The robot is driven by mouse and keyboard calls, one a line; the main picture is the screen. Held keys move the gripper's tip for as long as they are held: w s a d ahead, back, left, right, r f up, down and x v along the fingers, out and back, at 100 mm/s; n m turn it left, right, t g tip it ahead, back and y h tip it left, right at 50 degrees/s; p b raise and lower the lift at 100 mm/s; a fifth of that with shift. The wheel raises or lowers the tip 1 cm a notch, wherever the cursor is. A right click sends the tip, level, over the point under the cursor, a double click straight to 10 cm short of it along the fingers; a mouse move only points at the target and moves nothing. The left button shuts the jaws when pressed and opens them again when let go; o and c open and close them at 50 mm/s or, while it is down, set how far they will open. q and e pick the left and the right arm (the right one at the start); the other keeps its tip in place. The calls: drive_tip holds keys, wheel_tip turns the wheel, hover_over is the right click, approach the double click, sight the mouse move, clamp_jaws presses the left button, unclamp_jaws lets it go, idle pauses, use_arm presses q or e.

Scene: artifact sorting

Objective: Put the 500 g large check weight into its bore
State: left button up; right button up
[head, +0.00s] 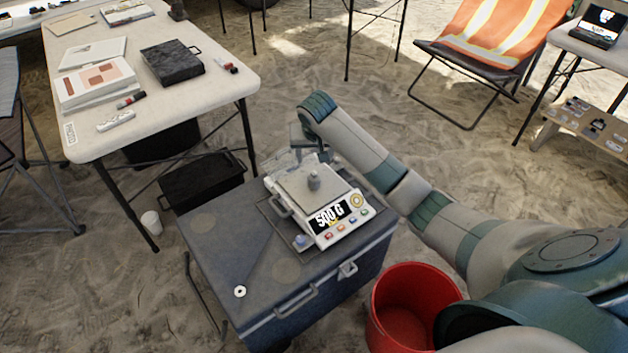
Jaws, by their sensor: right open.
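The scale sits on top of a blue-grey chest (215,255). My right gripper (309,158) is over the back part of the scale, just behind the weight. It is open, and its fingers are small and partly hidden by my arm, so I cannot tell how close they are to the weight. I cannot make out the bore. My left gripper is not in view.
A small white ring (240,291) lies on the chest's front left. A red bucket (400,308) stands right of the chest. A white table (205,98) at the left holds a dark case (172,63), papers and markers. An orange folding chair (490,40) stands at the back.

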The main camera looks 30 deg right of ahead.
hover_over(314, 173)
drive_tip(key=s+a, duration=0.1)
drive_tip(key=s, duration=0.1)
wheel_tip(314, 173, down, 8)
drive_tip(key=shift+s+a+b, duration=0.1)
drive_tip(key=shift+a+b, duration=0.05)
drive_tip(key=shift+b, duration=0.2)
drive_tip(key=shift+w+f, duration=0.2)
drive_tip(key=shift+f, duration=0.2)
drive_tip(key=shift+w+d+f, duration=0.15)
drive_tip(key=shift+d+f, duration=0.05)
drive_tip(key=shift+f, duration=0.2)
drive_tip(key=x, duration=0.3)
drive_tip(key=shift+w+d+f, duration=0.15)
drive_tip(key=shift+f, duration=0.1)
drive_tip(key=shift+w+d+f+b, duration=0.1)
drive_tip(key=shift+w+f+b, duration=0.05)
drive_tip(key=shift+f+b, duration=0.2)
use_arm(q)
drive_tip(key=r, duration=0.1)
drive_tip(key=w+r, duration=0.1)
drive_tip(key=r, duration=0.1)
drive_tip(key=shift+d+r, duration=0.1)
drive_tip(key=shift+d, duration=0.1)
